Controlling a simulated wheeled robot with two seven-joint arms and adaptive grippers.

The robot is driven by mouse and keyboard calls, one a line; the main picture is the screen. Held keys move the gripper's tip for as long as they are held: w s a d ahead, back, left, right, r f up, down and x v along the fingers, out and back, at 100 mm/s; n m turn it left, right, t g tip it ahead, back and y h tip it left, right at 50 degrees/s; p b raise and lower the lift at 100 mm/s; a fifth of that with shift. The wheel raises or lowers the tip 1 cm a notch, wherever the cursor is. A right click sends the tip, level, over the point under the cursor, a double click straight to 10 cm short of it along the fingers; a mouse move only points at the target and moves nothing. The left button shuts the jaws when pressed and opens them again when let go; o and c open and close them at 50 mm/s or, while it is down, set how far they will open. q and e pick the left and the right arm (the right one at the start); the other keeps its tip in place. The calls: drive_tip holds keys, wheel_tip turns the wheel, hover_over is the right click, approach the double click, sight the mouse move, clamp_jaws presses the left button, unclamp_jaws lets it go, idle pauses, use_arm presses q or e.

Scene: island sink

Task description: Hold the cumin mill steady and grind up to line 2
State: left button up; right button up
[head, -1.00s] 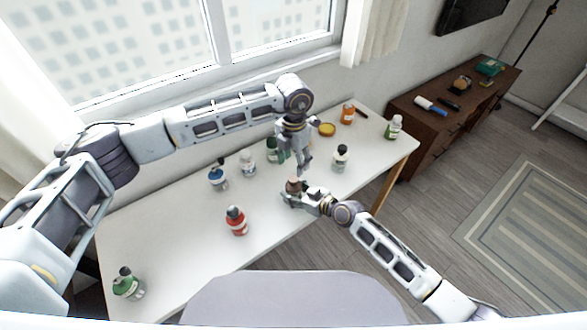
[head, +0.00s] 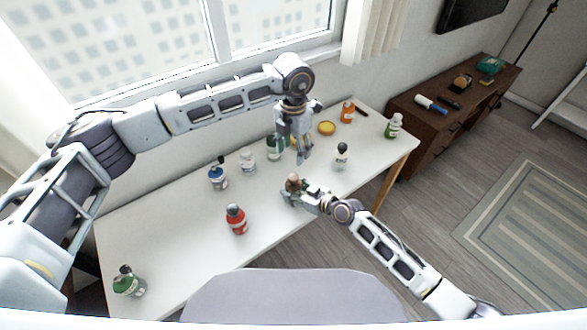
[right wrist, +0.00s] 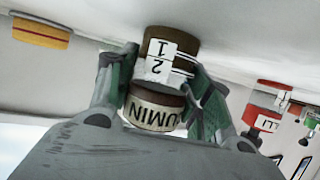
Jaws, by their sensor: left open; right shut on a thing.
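The cumin mill (head: 293,182) is a small brown cylinder standing on the white table (head: 180,275). In the right wrist view the mill (right wrist: 166,75) appears upside down, with a "CUMIN" label on one part and a white tag marked 1 and 2 on the other. My right gripper (head: 292,195) is shut on the mill, its fingers on either side. My left gripper (head: 301,157) is open and empty, above and behind the mill, apart from it, pointing down. I cannot make out any ground level against the lines.
Several bottles stand around the mill: a red one (head: 236,219), a blue one (head: 218,176), a white one (head: 248,161), a dark-capped white one (head: 341,156) and a green one (head: 128,283). A yellow round item (head: 326,128) lies behind. The front middle of the table is clear.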

drive_tip(key=o, duration=1.2)
drive_tip(key=shift+c, duration=0.2)
drive_tip(key=shift+s+d, duration=0.1)
drive_tip(key=shift+d, duration=0.05)
drive_tip(key=v, duration=1.1)
drive_tip(key=shift+s+d, duration=0.25)
drive_tip(key=shift+d, duration=0.05)
drive_tip(key=shift+r, duration=0.1)
drive_tip(key=shift+d, duration=0.1)
